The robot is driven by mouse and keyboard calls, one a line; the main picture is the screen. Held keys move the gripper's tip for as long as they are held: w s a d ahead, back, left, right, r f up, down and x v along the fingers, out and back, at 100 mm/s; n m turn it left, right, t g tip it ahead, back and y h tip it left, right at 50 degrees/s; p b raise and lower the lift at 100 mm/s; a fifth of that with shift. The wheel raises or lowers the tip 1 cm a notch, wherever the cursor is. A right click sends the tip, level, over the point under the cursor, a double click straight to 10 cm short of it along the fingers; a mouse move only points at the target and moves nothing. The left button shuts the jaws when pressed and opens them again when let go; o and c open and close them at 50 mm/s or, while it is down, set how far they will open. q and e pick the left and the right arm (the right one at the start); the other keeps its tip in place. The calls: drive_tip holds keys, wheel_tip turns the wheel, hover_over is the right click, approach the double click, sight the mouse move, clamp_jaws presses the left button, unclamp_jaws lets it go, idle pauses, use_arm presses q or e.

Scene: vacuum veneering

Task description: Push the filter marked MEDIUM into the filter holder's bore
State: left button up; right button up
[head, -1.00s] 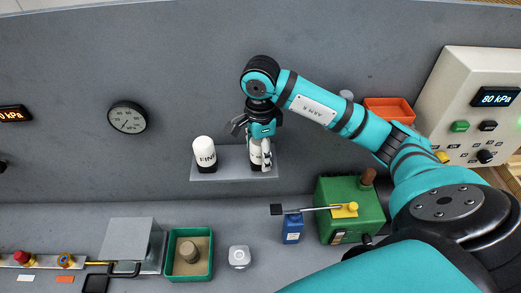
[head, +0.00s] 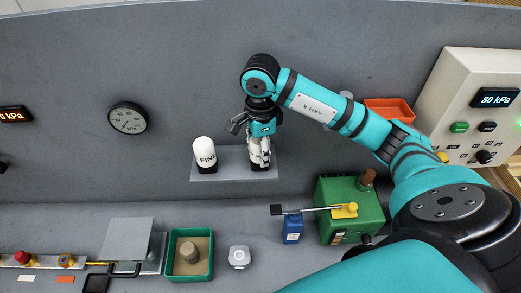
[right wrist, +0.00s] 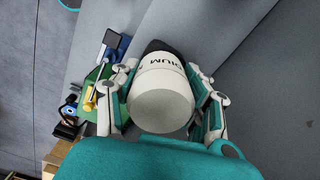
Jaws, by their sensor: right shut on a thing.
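The MEDIUM filter is a white cylinder with a black end. In the head view the MEDIUM filter (head: 256,158) is at the right end of the grey wall shelf, partly hidden by fingers. In the right wrist view the filter (right wrist: 160,106) fills the middle, with "DIUM" readable. My right gripper (head: 262,150) is shut on it from above, one finger on each side. The filter's black end is at the shelf; I cannot tell whether it still touches. I cannot make out the filter holder's bore for certain. My left gripper is not in view.
The FINE filter (head: 204,153) stands to the left on the shelf (head: 232,174).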

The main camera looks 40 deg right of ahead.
drive_tip(key=shift+r+p, duration=0.7)
drive_tip(key=shift+r, duration=0.95)
